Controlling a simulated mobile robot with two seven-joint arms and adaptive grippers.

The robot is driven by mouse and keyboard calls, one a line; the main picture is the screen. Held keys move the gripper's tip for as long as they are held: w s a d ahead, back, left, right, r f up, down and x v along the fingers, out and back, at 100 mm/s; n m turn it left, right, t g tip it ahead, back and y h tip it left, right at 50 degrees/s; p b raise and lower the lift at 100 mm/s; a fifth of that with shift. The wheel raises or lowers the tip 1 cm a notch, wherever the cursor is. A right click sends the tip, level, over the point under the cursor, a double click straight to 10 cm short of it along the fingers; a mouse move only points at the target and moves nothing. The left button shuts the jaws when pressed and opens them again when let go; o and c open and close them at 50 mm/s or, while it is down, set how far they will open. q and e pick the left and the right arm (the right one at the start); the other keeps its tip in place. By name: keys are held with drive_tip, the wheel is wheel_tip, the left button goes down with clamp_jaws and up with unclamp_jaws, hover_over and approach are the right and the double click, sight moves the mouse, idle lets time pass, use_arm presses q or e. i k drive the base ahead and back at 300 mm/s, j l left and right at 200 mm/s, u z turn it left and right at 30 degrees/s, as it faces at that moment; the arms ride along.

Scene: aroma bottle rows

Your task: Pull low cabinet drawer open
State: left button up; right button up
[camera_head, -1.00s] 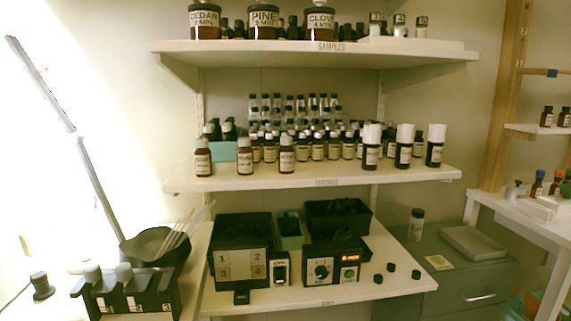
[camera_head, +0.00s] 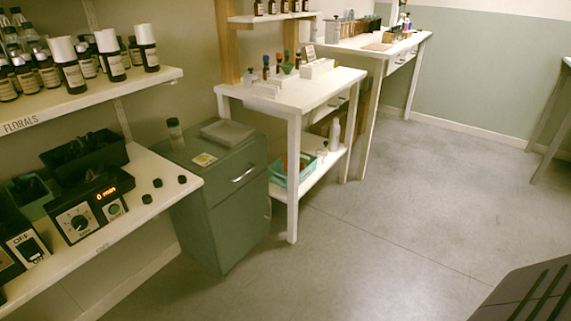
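The low cabinet (camera_head: 230,215) is grey-green and stands on the floor between the shelf unit on the left and a white table. Its top drawer (camera_head: 238,174) has a light bar handle (camera_head: 243,174) and looks closed. Neither of my grippers shows in the head view.
A white table (camera_head: 318,88) with a lower shelf holding a turquoise basket (camera_head: 293,170) stands right of the cabinet. The white shelf (camera_head: 150,205) with a timer box (camera_head: 90,207) is close on the left. Grey floor (camera_head: 390,220) is open in front. A dark slatted object (camera_head: 530,295) is at bottom right.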

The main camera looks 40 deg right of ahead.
sight(224, 177)
drive_tip(key=z, duration=0.75)
